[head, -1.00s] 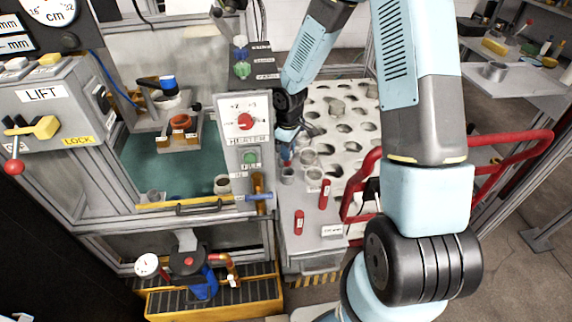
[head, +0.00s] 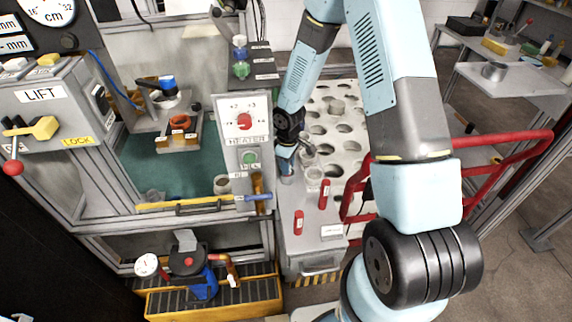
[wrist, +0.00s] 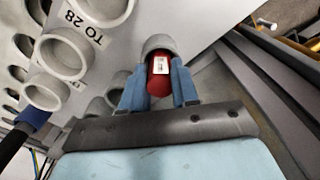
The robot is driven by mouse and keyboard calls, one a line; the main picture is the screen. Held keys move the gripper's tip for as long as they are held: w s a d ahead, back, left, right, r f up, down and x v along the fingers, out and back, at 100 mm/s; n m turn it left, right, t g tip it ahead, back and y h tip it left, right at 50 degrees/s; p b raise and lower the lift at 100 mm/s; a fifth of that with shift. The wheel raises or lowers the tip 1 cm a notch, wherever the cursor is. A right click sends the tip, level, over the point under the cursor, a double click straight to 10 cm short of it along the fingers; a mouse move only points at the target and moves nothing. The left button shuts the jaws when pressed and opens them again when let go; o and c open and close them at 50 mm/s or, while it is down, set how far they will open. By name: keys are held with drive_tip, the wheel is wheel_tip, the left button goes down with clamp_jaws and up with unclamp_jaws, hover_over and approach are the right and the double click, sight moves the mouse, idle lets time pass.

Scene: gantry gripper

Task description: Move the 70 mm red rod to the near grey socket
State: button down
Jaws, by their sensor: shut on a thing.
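My gripper (wrist: 157,88) has blue fingers shut on a red rod (wrist: 160,82) with a small white label, too small to read. The rod's far end meets a grey socket (wrist: 158,43) in the wrist view; I cannot tell how deep it sits. In the head view my gripper (head: 286,163) is low over the front left of the grey bench and hides the held rod and the socket under it. Two other red rods stand farther forward, one (head: 324,194) at right and one (head: 299,222) at left.
A grey ring socket (head: 314,178) stands close right of my gripper. The heater post (head: 244,128) rises close on the left. A white panel with several holes (head: 345,130) lies behind. A red rail (head: 500,143) stands to the right.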

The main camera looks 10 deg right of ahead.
drive_tip(key=shift+f, duration=0.5)
drive_tip(key=c, duration=0.8)
unclamp_jaws()
drive_tip(key=shift+c, duration=0.2)
drive_tip(key=shift+r, duration=0.1)
wheel_tip(320, 180, up, 8)
drive_tip(key=shift+r, duration=0.3)
